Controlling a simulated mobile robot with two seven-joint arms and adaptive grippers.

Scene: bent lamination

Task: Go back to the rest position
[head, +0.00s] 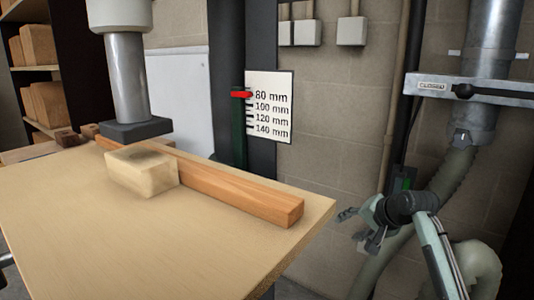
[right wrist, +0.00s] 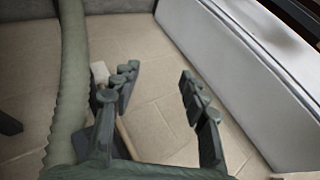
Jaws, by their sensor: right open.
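My right gripper (head: 352,229) hangs in the air to the right of the wooden table (head: 70,235), clear of its edge. In the right wrist view its two fingers (right wrist: 160,82) are spread apart with nothing between them. My left gripper is in neither view.
On the table a pale block (head: 143,172) with a dark smudge rests against a long reddish wooden bar (head: 240,192). A grey ram with a dark foot (head: 136,129) stands above and behind them. A hose (head: 443,185) and a duct with a lever marked CLOSED (head: 470,88) are near my right arm.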

